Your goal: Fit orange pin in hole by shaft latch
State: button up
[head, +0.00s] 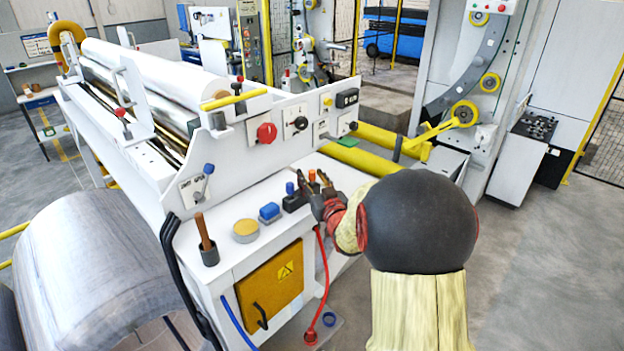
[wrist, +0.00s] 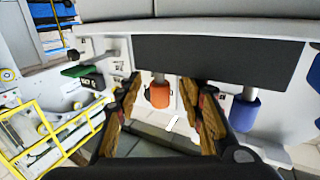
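The orange pin (wrist: 159,96) hangs downward in the wrist view, its metal stem meeting a black block (wrist: 215,62). My gripper (wrist: 163,86) is open, one brown finger on each side of the pin with gaps showing. In the head view my gripper (head: 317,186) is at the right end of the white bench, and the orange pin's top (head: 312,175) shows just behind the fingers. A blue pin (wrist: 244,110) stands in the same block; it also shows in the head view (head: 290,188). I cannot make out the hole by the shaft latch.
A white panel with knobs and a red button (head: 266,132) rises behind. A red cable (head: 321,270) hangs in front.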

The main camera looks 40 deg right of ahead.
jog(key=shift+c, duration=0.4)
grip_shut()
